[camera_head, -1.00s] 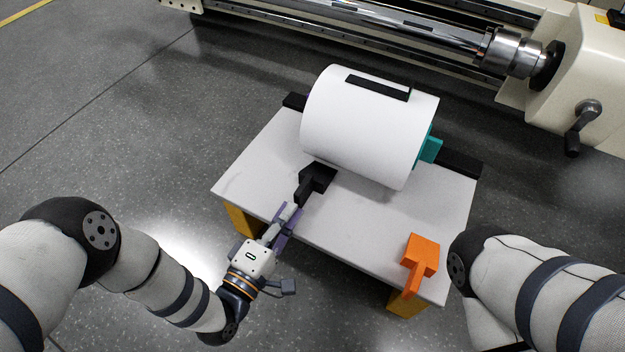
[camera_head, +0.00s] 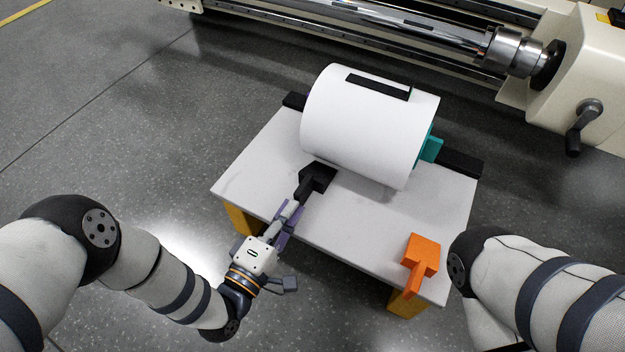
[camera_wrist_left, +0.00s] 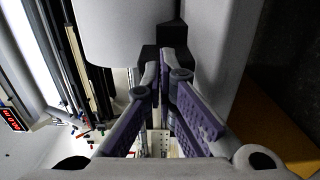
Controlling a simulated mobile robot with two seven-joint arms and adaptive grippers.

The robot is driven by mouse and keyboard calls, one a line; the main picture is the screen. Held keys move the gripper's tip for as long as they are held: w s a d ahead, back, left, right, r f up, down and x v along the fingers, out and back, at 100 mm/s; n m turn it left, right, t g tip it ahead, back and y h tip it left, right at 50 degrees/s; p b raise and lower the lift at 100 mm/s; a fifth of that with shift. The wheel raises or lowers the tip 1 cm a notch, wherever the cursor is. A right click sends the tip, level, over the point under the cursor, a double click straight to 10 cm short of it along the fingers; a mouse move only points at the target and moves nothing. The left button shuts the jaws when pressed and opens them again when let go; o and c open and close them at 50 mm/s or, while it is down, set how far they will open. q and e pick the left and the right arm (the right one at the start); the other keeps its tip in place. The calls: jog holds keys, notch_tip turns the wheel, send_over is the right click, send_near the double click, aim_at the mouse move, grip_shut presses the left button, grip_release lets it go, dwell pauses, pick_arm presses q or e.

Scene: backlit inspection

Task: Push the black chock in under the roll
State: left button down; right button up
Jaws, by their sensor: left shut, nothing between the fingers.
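The white roll (camera_head: 365,125) lies on its side on a white-topped table (camera_head: 245,175). The black chock (camera_head: 319,175), with a handle toward me, rests on the table against or very close to the roll's near side, at its left end; exact contact is hard to tell. My left gripper (camera_head: 295,206) is shut and empty, its fingertips at the end of the chock's handle. In the left wrist view the shut fingers (camera_wrist_left: 166,68) point at the chock (camera_wrist_left: 163,45) with the roll (camera_wrist_left: 120,30) beyond. My right gripper is out of view.
An orange chock (camera_head: 422,255) lies at the table's near right corner. A teal piece (camera_head: 431,149) sits at the roll's right end. A black bar (camera_head: 461,163) runs along the table's far edge. A machine with a shiny shaft (camera_head: 420,25) stands behind.

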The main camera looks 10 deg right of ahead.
pick_arm(q)
jog(key=shift+b+x, duration=0.85)
jog(key=shift+x, duration=0.7)
jog(key=shift+s, duration=0.1)
jog(key=p+v, duration=0.2)
jog(key=v, duration=0.1)
jog(key=shift+s+a, duration=0.1)
jog(key=shift+a, duration=0.05)
jog(key=shift+s+a, duration=0.2)
jog(key=shift+s, duration=0.05)
